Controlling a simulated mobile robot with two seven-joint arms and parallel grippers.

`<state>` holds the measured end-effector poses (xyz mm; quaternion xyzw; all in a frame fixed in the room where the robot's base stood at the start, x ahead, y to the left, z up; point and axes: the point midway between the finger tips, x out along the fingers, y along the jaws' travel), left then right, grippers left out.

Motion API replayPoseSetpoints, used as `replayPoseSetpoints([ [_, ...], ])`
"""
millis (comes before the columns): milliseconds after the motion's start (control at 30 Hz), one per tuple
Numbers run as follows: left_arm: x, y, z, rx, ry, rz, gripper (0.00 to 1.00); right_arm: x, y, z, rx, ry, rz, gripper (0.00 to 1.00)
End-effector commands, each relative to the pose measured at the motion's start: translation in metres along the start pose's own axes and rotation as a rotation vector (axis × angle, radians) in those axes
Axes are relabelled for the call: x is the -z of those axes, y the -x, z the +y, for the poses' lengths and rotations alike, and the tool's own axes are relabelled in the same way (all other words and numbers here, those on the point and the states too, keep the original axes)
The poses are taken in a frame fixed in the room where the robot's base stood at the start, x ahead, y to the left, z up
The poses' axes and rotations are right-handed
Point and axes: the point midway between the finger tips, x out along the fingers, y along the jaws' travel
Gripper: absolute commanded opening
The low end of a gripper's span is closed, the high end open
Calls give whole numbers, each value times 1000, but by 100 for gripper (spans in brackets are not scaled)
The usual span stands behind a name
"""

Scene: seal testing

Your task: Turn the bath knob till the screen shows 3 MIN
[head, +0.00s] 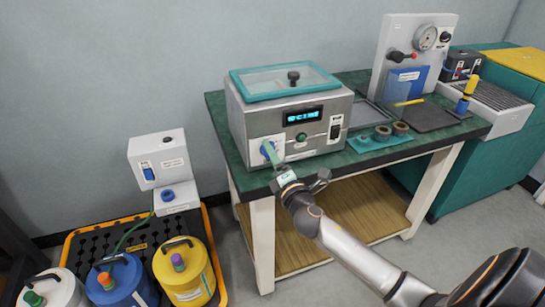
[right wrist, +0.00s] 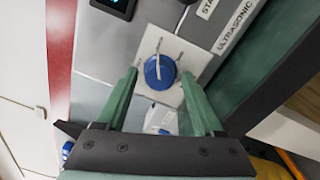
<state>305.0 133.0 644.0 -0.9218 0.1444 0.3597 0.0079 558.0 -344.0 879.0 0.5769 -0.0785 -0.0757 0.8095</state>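The ultrasonic bath (head: 285,108), a grey box with a teal-rimmed lid, stands on the green bench. Its lit screen (head: 303,116) shows cyan characters that I cannot read with certainty. The blue bath knob (right wrist: 160,72) sits on a white plate with tick marks, at the lower left of the bath's front; in the head view the gripper mostly covers it. My right gripper (right wrist: 158,74) is open, its two green fingers on either side of the knob, with gaps visible in the right wrist view. It also shows in the head view (head: 272,152). My left gripper is not in view.
A green button (head: 301,137) and a dark switch (head: 336,127) are to the right of the knob. A teal rack (head: 380,139) stands on the bench right of the bath.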

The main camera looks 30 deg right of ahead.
Motion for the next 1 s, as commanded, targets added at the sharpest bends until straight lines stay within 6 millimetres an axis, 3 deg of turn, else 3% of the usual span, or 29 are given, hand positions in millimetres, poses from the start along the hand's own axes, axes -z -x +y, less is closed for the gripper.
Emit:
replayPoseSetpoints([
  [433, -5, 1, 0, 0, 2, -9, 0, 1, 10, -1, 1, 0, 3, 76],
  [1000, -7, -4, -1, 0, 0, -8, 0, 1, 106, -2, 2, 0, 1, 76],
])
